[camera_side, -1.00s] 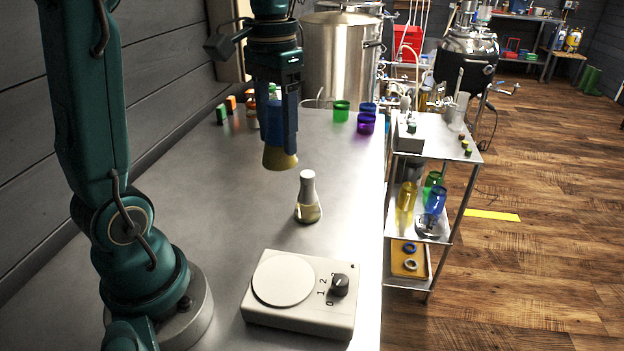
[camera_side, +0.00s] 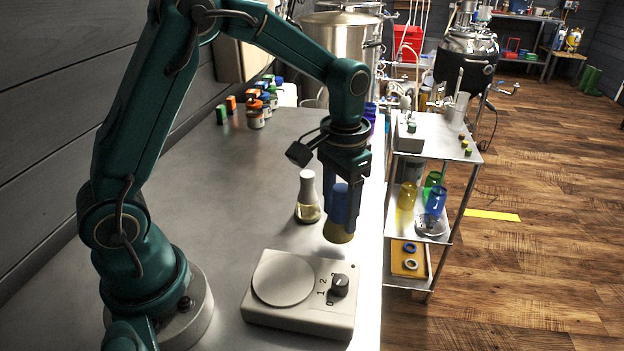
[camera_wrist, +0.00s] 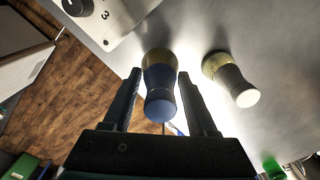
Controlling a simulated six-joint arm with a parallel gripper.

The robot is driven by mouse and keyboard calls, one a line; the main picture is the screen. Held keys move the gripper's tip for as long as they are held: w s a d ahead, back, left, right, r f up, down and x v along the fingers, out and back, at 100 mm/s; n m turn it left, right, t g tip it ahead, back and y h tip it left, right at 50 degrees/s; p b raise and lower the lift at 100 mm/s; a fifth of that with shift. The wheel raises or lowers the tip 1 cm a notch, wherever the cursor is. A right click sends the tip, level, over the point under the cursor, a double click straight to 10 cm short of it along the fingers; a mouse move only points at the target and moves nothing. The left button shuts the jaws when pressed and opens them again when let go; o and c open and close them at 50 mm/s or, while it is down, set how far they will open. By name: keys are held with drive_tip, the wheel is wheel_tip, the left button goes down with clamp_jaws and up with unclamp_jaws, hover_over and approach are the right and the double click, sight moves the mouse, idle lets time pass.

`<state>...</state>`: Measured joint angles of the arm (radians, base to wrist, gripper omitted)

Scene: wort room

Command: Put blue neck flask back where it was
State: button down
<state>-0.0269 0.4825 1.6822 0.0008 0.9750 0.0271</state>
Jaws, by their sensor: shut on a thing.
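The blue neck flask (camera_side: 339,205) has a blue neck and a yellowish lower body. My gripper (camera_side: 346,180) is shut on its neck and holds it upright, near the right edge of the bench, behind the stirrer plate. In the wrist view the flask (camera_wrist: 160,85) sits between the two fingers of my gripper (camera_wrist: 160,100). Whether its base touches the bench is hard to tell. A second flask with a white neck (camera_side: 308,197) stands on the bench just left of it; it also shows in the wrist view (camera_wrist: 231,80).
The stirrer plate (camera_side: 300,293) with its dial stands at the bench front. Several small bottles (camera_side: 256,114) and coloured blocks stand at the back left. A steel trolley (camera_side: 437,150) with coloured vessels stands right of the bench. The bench middle (camera_side: 220,190) is clear.

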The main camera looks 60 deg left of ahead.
sight(338, 223)
drive_tip(key=shift+f, duration=1.5)
drive_tip(key=shift+f, duration=0.1)
drive_tip(key=shift+c, duration=1)
unclamp_jaws()
